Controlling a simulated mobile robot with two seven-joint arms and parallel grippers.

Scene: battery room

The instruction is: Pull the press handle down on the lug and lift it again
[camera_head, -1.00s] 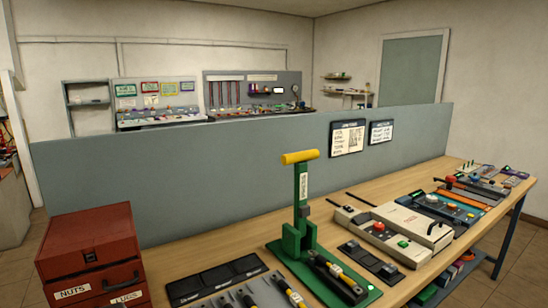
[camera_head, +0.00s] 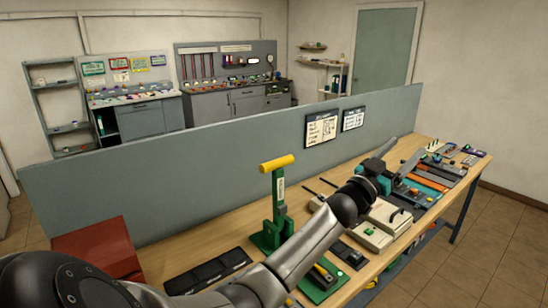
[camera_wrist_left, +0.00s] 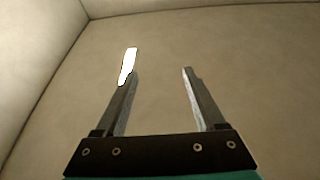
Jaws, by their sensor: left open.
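The press (camera_head: 279,205) is green and stands on the bench, with a yellow handle bar (camera_head: 277,163) raised at the top of its upright lever. My left arm crosses in front of the press's base and hides part of it. My left gripper (camera_head: 408,147) is open and empty, to the right of the press and apart from the handle. In the left wrist view the two fingers (camera_wrist_left: 160,71) stand apart with only plain wall or ceiling beyond them. I cannot make out the lug. My right gripper is not in view.
A red drawer box (camera_head: 97,250) stands left on the bench. A dark tray (camera_head: 208,270) lies between it and the press. Beige devices (camera_head: 385,222) and several tools lie on the right. A grey partition (camera_head: 190,175) runs behind the bench.

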